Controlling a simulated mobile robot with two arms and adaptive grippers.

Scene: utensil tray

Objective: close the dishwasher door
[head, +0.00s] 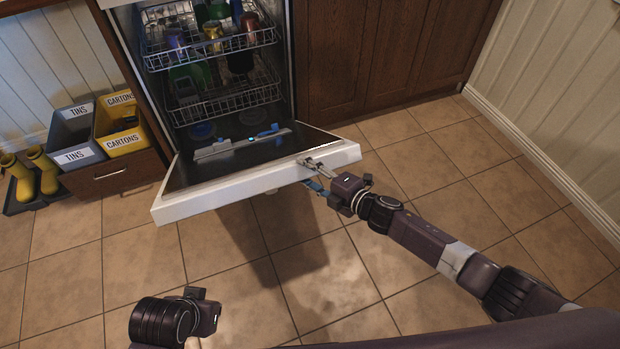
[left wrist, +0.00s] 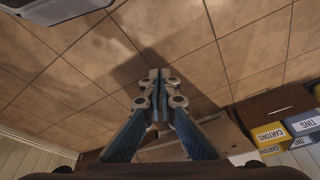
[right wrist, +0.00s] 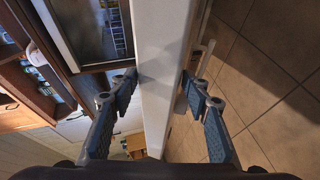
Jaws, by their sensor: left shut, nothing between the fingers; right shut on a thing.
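The dishwasher door (head: 230,193) is open, folded down and out over the floor, its dark inner face up and its white edge toward me. Two wire racks with cups and bowls (head: 215,50) are inside the dishwasher. My right gripper (head: 312,166) is at the right part of the door's free edge. In the right wrist view its fingers (right wrist: 158,85) lie on either side of the white door edge (right wrist: 160,60), shut on it. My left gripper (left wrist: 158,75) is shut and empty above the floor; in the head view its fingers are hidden.
A grey TINS bin (head: 72,130) and a yellow CARTONS bin (head: 121,125) stand left of the dishwasher, with yellow boots (head: 45,172) beyond. Wooden cabinets (head: 380,55) stand at the right. The tiled floor in front of the door is clear.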

